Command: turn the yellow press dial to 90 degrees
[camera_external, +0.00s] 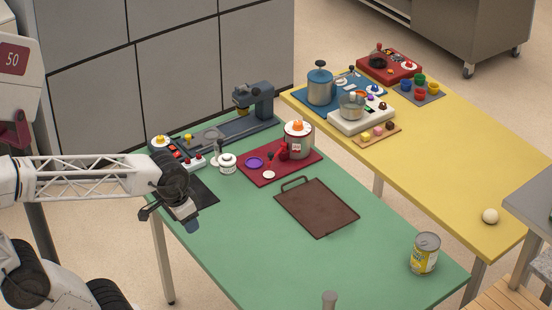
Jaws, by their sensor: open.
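A yellow dial (160,141) on a round white plate sits at the far left corner of the grey control box (183,160) on the green table. I cannot read its angle at this size. A grey-blue press (258,97) stands on a long base behind and to the right of the box. A small yellow knob (189,138) also shows near that base. My gripper (188,219) is open and appears empty. It appears over the table's left edge, nearer the camera than the dial and apart from it. Its fingertips are hard to make out.
A white jar (227,163) stands right of the control box. A red board (250,175) carries a pot (298,140). A brown tray (316,222) and a yellow-labelled can (424,253) are on the green table (260,270). Its near left part is clear. Panels (95,95) stand behind.

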